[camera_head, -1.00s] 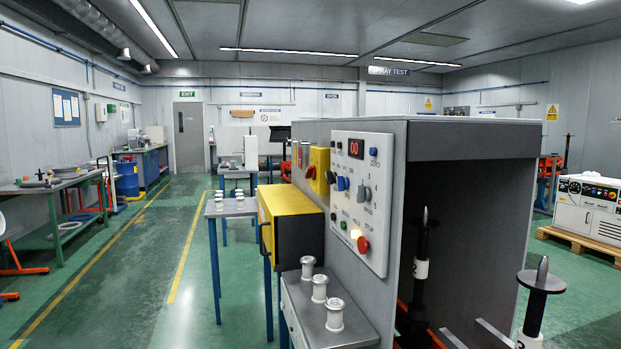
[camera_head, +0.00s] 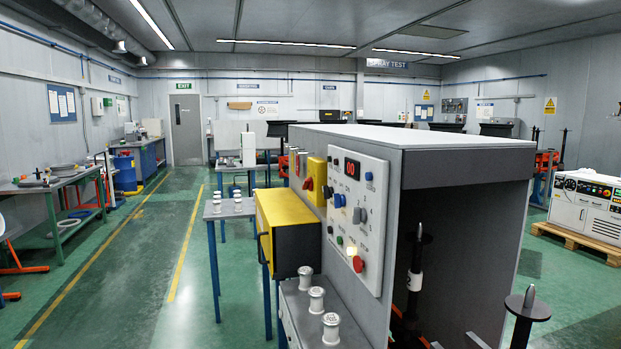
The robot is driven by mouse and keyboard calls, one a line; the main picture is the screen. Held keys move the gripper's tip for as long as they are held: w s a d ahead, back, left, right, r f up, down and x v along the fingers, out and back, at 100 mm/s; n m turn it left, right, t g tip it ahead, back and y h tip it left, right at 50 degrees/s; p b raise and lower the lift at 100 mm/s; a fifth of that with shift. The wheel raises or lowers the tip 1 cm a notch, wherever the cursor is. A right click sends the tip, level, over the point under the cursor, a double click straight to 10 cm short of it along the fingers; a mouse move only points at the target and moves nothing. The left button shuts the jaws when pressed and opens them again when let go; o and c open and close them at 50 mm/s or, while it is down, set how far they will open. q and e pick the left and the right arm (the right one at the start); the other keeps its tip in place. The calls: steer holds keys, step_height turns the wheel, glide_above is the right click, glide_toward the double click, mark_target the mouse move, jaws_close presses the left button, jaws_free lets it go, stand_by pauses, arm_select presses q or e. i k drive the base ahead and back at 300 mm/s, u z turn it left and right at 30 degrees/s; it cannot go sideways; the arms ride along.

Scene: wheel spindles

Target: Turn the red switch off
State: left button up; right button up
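The grey spray test cabinet stands in the centre with a white control panel (camera_head: 357,215) on its left-facing side. A round red knob (camera_head: 358,263) sits low on this panel, beside a small lit yellowish lamp (camera_head: 351,250). Further left on the same side, a yellow switch box (camera_head: 316,180) carries a red switch handle (camera_head: 308,184). The exact position of each switch is too small to tell. Neither of my grippers is in view.
A red digital display (camera_head: 352,168) is at the panel top. A yellow cabinet (camera_head: 287,218) juts out left of the panel. Several white spools (camera_head: 316,299) stand on a grey bench below it. Dark spindles (camera_head: 527,304) stand at the cabinet's open right side.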

mark_target(308, 184)
steer(key=z, duration=0.2)
steer(key=i, duration=1.05)
steer(key=u, duration=1.3)
